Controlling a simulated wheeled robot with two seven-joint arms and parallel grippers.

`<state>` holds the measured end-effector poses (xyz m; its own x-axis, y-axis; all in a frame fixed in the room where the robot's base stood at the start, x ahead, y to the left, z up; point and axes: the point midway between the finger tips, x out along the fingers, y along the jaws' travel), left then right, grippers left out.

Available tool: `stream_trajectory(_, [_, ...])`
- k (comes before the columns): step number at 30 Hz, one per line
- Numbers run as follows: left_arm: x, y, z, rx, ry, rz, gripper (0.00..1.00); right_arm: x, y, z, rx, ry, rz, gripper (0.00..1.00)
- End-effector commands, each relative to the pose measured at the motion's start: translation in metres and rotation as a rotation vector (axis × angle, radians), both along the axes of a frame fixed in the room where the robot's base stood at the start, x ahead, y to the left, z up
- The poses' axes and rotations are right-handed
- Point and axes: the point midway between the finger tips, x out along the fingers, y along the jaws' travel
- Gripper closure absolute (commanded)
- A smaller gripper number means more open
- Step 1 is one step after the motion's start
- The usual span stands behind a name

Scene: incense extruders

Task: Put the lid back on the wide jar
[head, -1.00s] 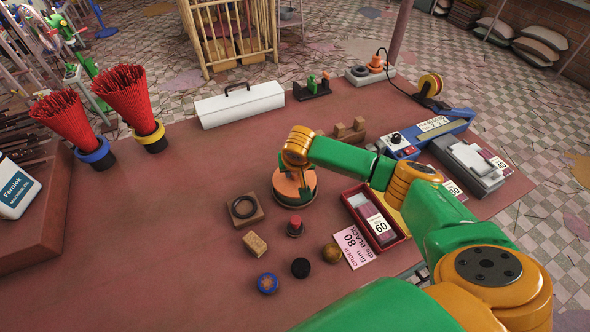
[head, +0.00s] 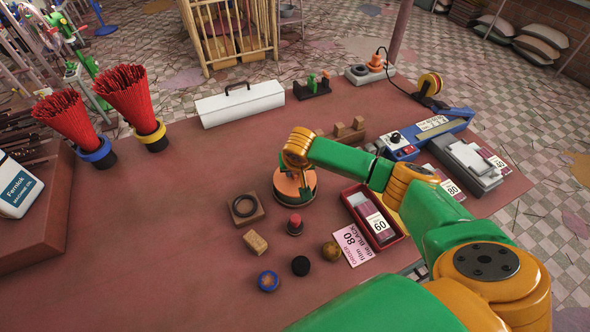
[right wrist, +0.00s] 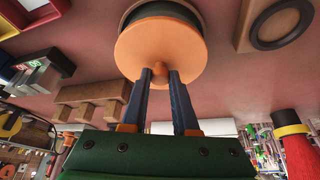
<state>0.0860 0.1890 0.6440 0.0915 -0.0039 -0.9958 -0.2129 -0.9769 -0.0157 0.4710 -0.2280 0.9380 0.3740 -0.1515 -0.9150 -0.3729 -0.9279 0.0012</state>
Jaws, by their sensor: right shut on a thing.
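The orange lid (right wrist: 165,50) is a round disc with a small knob (right wrist: 157,69) in the right wrist view. My right gripper (right wrist: 159,78) is shut on this knob. The wide jar (right wrist: 166,10) shows as a dark round body behind the lid in that view. In the head view the lid (head: 287,187) is over the jar (head: 298,200), and my right arm hides part of both. The lid looks level and roughly centred over the jar. I cannot tell whether it is fully seated. My left gripper is not in view.
A wooden block with a black ring (head: 246,208) lies left of the jar. A red tray (head: 382,240) stands to the right. The left middle of the table is clear.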

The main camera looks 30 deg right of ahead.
Motion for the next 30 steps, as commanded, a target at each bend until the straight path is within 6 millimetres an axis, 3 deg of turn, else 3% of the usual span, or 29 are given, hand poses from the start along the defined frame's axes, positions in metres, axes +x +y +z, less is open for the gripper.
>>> stream_trajectory(4, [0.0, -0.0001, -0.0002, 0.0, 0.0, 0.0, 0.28, 0.0001, 0.0001, -0.0001, 0.0, 0.0, 0.0, 1.0])
stream_trajectory(5, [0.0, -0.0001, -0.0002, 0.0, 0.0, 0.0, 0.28, 0.0001, 0.0001, -0.0001, 0.0, 0.0, 0.0, 0.7])
stream_trajectory(9, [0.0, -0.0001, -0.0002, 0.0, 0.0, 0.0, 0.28, 0.0, 0.0001, -0.0001, 0.0, 0.0, 0.0, 0.37])
stream_trajectory(15, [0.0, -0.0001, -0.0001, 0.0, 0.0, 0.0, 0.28, 0.0, 0.0001, -0.0001, 0.0, 0.0, 0.0, 0.37])
stream_trajectory(19, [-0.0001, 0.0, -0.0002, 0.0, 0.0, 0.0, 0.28, 0.0, 0.0001, -0.0001, 0.0, 0.0, 0.0, 0.07])
stream_trajectory(27, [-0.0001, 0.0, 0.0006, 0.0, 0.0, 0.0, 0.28, 0.0, 0.0001, 0.0005, 0.0, 0.0, 0.0, 0.07])
stream_trajectory(30, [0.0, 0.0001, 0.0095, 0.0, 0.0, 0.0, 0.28, -0.0001, 0.0003, 0.0084, 0.0, 0.001, 0.0, 0.07])
